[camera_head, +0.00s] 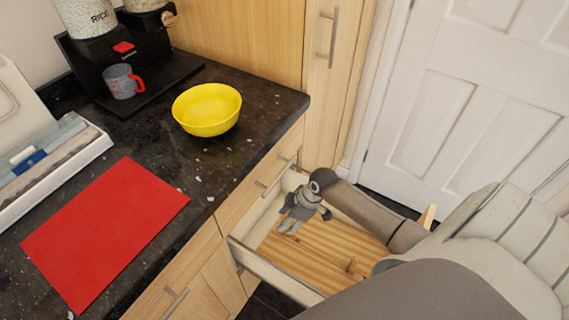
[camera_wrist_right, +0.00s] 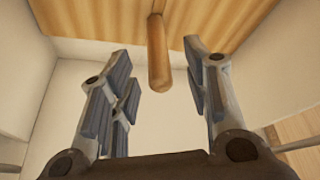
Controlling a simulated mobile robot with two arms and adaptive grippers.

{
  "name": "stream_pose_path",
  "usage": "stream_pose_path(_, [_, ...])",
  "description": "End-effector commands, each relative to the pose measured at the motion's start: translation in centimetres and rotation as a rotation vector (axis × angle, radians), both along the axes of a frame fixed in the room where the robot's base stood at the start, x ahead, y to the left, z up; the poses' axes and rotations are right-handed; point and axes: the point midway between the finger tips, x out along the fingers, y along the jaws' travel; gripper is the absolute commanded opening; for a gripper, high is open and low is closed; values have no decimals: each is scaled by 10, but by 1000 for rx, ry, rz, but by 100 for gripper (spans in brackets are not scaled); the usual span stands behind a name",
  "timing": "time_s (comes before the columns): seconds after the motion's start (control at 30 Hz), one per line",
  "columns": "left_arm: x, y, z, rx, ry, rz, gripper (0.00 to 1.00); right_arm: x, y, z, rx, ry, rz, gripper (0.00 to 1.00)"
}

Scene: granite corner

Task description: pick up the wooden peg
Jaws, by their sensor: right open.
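The wooden peg (camera_wrist_right: 158,55) shows in the right wrist view as a rounded stick, its end toward the camera, in the gap between my fingers and apart from both. My right gripper (camera_wrist_right: 158,92) is open and empty. In the head view my right gripper (camera_head: 297,216) is inside the open drawer (camera_head: 275,272), near its left side, fingers pointing down. A small wooden shape (camera_head: 351,265) lies on the drawer floor in the head view; I cannot tell if it is the same peg. My left gripper is not in view.
The dark counter holds a yellow bowl (camera_head: 207,109), a red mat (camera_head: 105,232), a grey cup (camera_head: 122,82) with a red handle and a white tray (camera_head: 55,172). Drawer walls stand close around my right gripper. A white door (camera_head: 470,100) is behind.

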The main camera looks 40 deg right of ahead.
Motion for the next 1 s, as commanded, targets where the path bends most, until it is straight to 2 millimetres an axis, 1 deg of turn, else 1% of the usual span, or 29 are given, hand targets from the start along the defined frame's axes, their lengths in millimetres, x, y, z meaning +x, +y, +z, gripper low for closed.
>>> stream_pose_path(0.03, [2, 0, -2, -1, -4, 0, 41, 2, 3, -8, 4, 3, -3, 44])
stream_pose_path(0.1, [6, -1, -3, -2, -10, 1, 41, 5, 5, -16, 3, 2, -2, 44])
stream_pose_path(0.2, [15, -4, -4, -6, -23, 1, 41, 7, 8, -25, 1, 1, -1, 44])
stream_pose_path(0.33, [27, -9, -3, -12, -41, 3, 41, 8, 9, -29, -1, 2, -1, 44])
stream_pose_path(0.5, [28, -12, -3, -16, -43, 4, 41, 8, 8, -28, -1, 1, 0, 44])
stream_pose_path(0.57, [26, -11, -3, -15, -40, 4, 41, 8, 8, -28, -1, 1, 0, 38])
stream_pose_path(0.8, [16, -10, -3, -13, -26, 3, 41, 8, 8, -28, -1, 1, 0, 7])
stream_pose_path(0.83, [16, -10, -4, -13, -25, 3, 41, 8, 8, -28, -1, 2, -1, 4])
stream_pose_path(1.0, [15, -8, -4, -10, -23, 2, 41, 8, 8, -28, -1, 2, -1, 4])
